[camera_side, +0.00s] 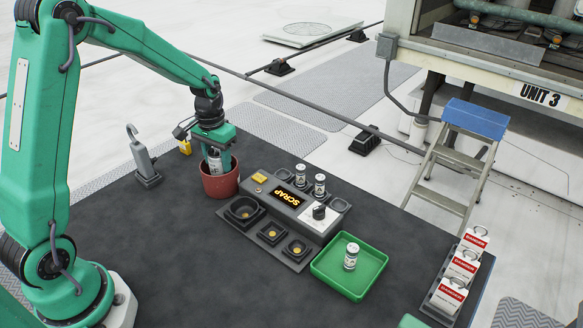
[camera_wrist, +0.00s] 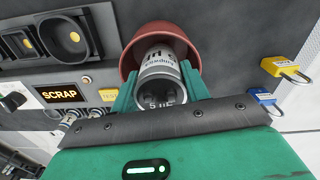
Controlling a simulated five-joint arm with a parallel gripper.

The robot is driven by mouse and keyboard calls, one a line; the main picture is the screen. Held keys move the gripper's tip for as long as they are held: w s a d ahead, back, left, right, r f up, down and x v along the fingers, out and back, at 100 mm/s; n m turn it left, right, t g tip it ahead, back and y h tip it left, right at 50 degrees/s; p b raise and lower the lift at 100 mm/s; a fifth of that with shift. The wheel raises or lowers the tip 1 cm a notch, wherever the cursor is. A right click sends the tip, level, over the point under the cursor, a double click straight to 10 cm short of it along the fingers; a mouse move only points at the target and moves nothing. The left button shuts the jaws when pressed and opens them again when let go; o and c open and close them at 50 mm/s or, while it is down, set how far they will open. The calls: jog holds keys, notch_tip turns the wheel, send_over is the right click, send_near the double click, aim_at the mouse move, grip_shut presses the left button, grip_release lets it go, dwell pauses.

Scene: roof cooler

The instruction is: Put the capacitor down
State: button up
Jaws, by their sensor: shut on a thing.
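My gripper (camera_side: 217,150) is shut on a silver cylindrical capacitor (camera_side: 215,162). The capacitor is held partly inside the mouth of a red-brown pot (camera_side: 219,184), which stands on the dark mat. In the wrist view the green fingers (camera_wrist: 161,92) close on both sides of the capacitor (camera_wrist: 158,66), with "5 µF" readable on it. The red pot (camera_wrist: 130,58) surrounds its far end. The pot's floor is hidden, so I cannot tell whether the capacitor touches it. The tester's display (camera_side: 289,193) reads "SCRAP".
A green tray (camera_side: 375,262) holds another capacitor (camera_side: 351,256). Padlocks (camera_wrist: 286,69) lie near the pot. A grey hooked post (camera_side: 142,160) stands to its left. Red-and-white danger tags (camera_side: 463,265) stand far right.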

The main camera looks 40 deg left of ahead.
jog(key=shift+f, duration=0.4)
jog(key=o, duration=0.8)
notch_tip(320, 180, up, 13)
jog(key=shift+f, duration=0.1)
jog(key=shift+r, duration=0.25)
jog(key=shift+s, duration=0.1)
dwell(0.5)
